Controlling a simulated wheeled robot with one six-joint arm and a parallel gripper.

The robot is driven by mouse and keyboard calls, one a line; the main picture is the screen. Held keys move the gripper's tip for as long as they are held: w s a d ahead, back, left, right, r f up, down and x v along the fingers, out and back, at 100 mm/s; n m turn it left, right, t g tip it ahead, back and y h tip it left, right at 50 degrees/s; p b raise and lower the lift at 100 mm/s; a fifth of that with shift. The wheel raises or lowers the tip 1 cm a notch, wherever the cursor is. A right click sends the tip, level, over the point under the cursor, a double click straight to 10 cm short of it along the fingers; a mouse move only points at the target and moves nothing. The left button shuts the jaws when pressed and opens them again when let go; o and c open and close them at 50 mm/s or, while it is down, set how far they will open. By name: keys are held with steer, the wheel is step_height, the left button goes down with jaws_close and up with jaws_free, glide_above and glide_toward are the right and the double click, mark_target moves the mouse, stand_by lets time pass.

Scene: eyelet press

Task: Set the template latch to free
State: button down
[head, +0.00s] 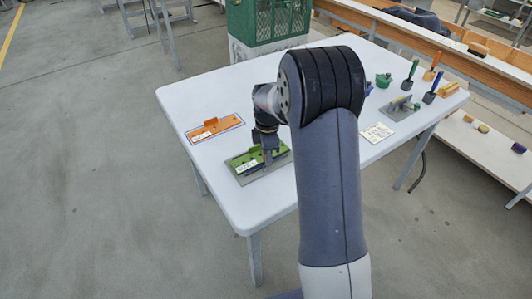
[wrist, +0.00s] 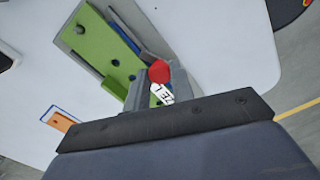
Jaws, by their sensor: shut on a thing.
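A green template (head: 243,159) lies on a grey base plate (head: 271,168) at the near left of the white table. In the wrist view, the green template (wrist: 98,48) has dark holes and a blue strip (wrist: 128,32) along one side. A red knob (wrist: 159,71), which looks like the template latch's handle, sits at the fingertips of my gripper (wrist: 153,84). My gripper (head: 268,156) is down at the green template and shut on the knob. The fingers and the wrist hide the rest of the latch, so its setting cannot be told.
An orange template (head: 225,124) lies on a blue-edged plate at the table's left. A green crate (head: 268,20) stands behind the table (head: 222,92). A cream plate (head: 378,132), a grey trowel-like tool (head: 400,106) and several small handled tools stand on the right.

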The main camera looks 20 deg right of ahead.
steer(key=m, duration=0.4)
steer(key=shift+s+d+m, duration=0.2)
steer(key=shift+s+m, duration=0.1)
stand_by(0.5)
steer(key=c, duration=1.2)
jaws_free()
step_height(320, 180, up, 11)
steer(key=shift+f, duration=0.1)
step_height(320, 180, down, 11)
steer(key=shift+r, duration=0.1)
